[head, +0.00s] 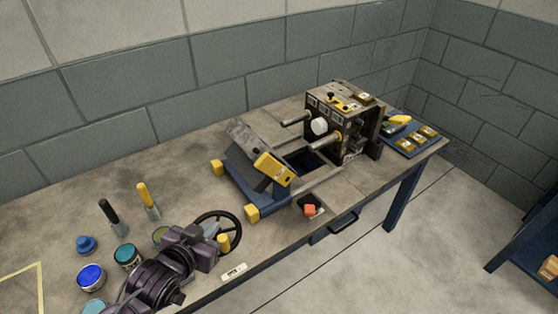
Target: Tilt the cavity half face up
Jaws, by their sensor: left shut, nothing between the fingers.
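A grey plate (242,143), seemingly the cavity half, leans tilted in a blue cradle (240,184) with yellow corner blocks. A yellow block (273,169) stands at its right side. To the right, the other mould block (340,130) stands upright, with guide pillars and a white round boss facing the cradle. A black handwheel (233,218) with a yellow knob (223,243) sits at the cradle's front left. My left gripper (212,240) is shut and empty beside the handwheel; I cannot tell whether it touches. The right gripper is not in view.
Left on the bench are a blue jar (91,277), a teal jar (127,257), a black-handled brush (109,216) and a yellow-handled one (147,200). A blue tray (398,148) with yellow-brown pieces lies far right. An orange piece (310,210) sits near the front edge.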

